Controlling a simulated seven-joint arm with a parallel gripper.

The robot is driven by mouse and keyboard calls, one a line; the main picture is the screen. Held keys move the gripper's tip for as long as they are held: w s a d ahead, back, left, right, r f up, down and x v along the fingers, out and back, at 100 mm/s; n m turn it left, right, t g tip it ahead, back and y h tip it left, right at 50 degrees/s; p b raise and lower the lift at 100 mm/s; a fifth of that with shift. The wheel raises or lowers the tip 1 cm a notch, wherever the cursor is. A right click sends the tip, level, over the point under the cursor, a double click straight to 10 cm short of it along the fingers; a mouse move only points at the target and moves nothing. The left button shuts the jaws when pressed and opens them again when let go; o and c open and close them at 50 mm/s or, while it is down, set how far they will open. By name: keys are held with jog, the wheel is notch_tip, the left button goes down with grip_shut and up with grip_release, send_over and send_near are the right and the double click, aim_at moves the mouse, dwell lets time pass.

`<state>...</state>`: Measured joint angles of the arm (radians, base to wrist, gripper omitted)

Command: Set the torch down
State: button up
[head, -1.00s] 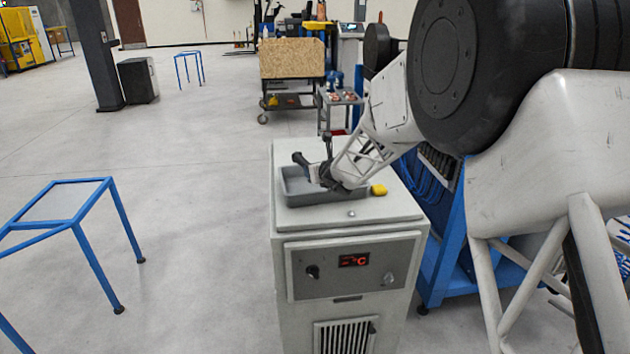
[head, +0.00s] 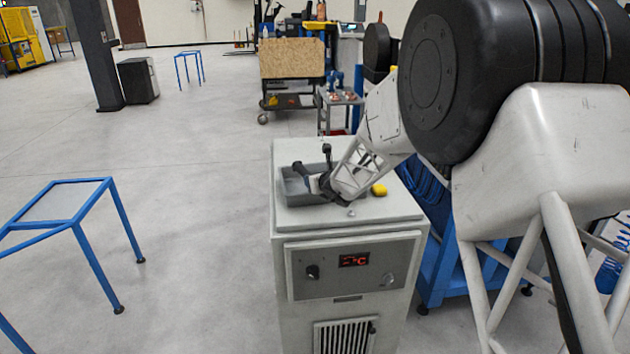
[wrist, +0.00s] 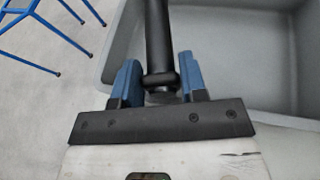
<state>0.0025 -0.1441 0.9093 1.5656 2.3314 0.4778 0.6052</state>
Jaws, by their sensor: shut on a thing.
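My gripper (wrist: 158,85) is shut on a black cylindrical thing, which I take to be the torch (wrist: 157,35); its blue fingers sit on both sides of it. In the head view, dark parts of the torch (head: 299,168) show at the end of my arm, over the grey tray (head: 288,194). The tray stands on the cabinet top. In the wrist view the tray (wrist: 215,12) lies below and to the right of the torch. The torch's far end is out of the wrist view, and I cannot tell whether it touches the tray.
The light grey cabinet (head: 345,262) has a red display on its front. A small yellow thing (head: 379,190) lies on its top, right of my gripper. A blue-framed table (head: 65,202) stands at the left. A cart (head: 340,100) stands behind. Floor between them is clear.

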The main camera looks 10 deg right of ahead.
jog(key=shift+f, duration=0.45)
jog(key=o, duration=1)
jog(key=shift+o, duration=0.2)
jog(key=shift+r, duration=0.4)
jog(key=shift+s+r, duration=0.15)
jog(key=v, duration=1.1)
jog(key=shift+s+d, duration=0.2)
jog(key=shift+s, duration=0.1)
jog(key=shift+r, duration=0.1)
jog(key=shift+r, duration=0.1)
